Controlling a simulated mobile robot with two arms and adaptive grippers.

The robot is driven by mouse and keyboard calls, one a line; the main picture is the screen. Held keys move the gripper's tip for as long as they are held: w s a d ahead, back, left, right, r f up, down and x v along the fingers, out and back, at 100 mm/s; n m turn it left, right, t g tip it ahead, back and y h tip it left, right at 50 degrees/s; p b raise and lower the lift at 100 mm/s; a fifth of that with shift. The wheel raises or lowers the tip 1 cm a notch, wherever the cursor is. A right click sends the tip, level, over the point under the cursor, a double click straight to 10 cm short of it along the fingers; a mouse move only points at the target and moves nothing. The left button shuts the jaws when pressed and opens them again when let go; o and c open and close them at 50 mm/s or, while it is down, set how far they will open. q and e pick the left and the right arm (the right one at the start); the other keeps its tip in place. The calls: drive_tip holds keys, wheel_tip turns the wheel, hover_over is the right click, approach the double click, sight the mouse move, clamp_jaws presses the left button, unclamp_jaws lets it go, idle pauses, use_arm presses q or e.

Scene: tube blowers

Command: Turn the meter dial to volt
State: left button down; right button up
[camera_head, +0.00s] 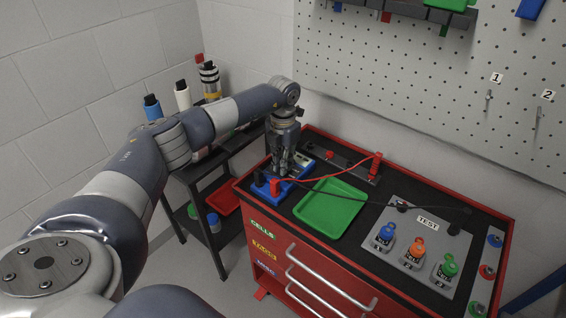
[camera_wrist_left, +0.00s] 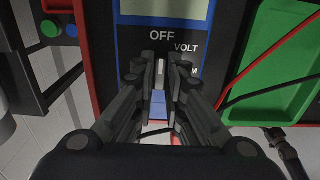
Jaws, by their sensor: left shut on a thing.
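The meter (camera_head: 262,189) is a blue box at the left end of the red cart's top. In the left wrist view its dark face (camera_wrist_left: 138,38) shows OFF at the top, VOLT to its right, and a partly hidden label ending in M below that. My left gripper (camera_head: 279,172) is over the meter, pointing down. In the wrist view the left gripper (camera_wrist_left: 159,75) is shut on the dial (camera_wrist_left: 160,72). Only a pale bar of the dial shows between the fingertips, roughly upright below OFF. The rest of the dial is hidden by the fingers. My right gripper is not in view.
A green tray (camera_head: 330,207) lies right of the meter. Red and black leads run from the meter area across the cart top. A grey TEST panel (camera_head: 433,249) with blue, orange and green terminals is at the right. A black shelf with bottles stands behind my left arm.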

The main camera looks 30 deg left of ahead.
use_arm(q)
drive_tip(key=m+b, duration=0.2)
drive_tip(key=m, duration=0.1)
drive_tip(key=shift+f+m, duration=0.1)
drive_tip(key=shift+m, duration=0.3)
drive_tip(key=m+b, duration=0.2)
drive_tip(key=m, duration=0.2)
drive_tip(key=shift+m, duration=0.4)
drive_tip(key=c, duration=1.6)
unclamp_jaws()
drive_tip(key=shift+c, duration=0.2)
